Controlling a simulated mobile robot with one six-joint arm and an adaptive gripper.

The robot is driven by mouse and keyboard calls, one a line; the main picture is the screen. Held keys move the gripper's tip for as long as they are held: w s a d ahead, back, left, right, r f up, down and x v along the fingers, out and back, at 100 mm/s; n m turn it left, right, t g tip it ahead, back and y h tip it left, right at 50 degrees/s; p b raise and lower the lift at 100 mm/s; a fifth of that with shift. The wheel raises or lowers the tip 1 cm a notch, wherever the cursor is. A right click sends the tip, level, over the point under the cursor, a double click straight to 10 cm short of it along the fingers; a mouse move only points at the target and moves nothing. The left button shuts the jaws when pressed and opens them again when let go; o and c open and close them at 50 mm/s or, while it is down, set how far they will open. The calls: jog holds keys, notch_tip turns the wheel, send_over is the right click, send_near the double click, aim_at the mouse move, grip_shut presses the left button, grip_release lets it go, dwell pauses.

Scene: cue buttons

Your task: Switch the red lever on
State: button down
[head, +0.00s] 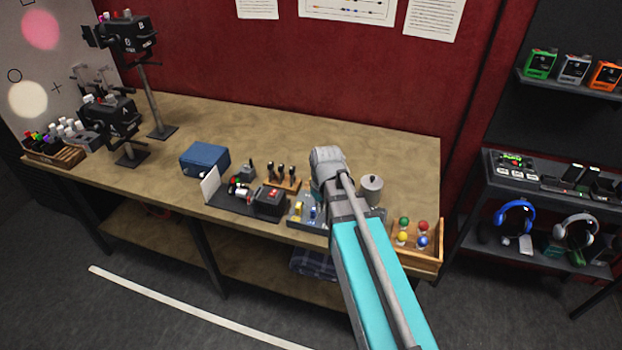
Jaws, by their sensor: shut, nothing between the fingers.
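A dark box with a small red part on top (272,194) sits at the front of the workbench, left of my arm. The red part may be the red lever, but it is too small to tell its shape or position. A second small red part (236,182) shows to its left, among small devices on a dark mat (228,204). My turquoise arm reaches up from the bottom right over the bench, ending in view at a grey joint right of the dark box. My gripper is hidden behind the arm or out of sight.
Close by stand a blue case (205,158), a wooden rack with dark handles (286,184), a grey tray with yellow and blue parts (305,223), a grey canister (371,189) and a wooden crate with coloured knobs (428,256). The bench's back middle is clear.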

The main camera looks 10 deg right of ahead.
aim_at(301, 191)
jog(key=w+f+n+t+y+b, duration=0.1)
jog(key=w+n, duration=0.6)
jog(key=w, duration=1.2)
jog(key=shift+f+t+b, duration=0.15)
jog(key=shift+t+b, duration=0.25)
jog(key=shift+b, duration=0.1)
jog(key=shift+w+f, duration=0.1)
jog(key=b+x, duration=0.9)
jog(key=shift+a+f+b, duration=0.15)
jog(key=shift+f+b, duration=0.2)
jog(key=shift+f, duration=0.05)
jog(key=shift+s+d+r+p, duration=0.45)
jog(key=shift+s+d, duration=0.1)
jog(key=shift+d, duration=0.15)
jog(key=shift+s+d+r+p, duration=0.4)
jog(key=shift+s+d+p, duration=0.05)
jog(key=shift+s+d, duration=0.2)
jog(key=shift+a, duration=0.2)
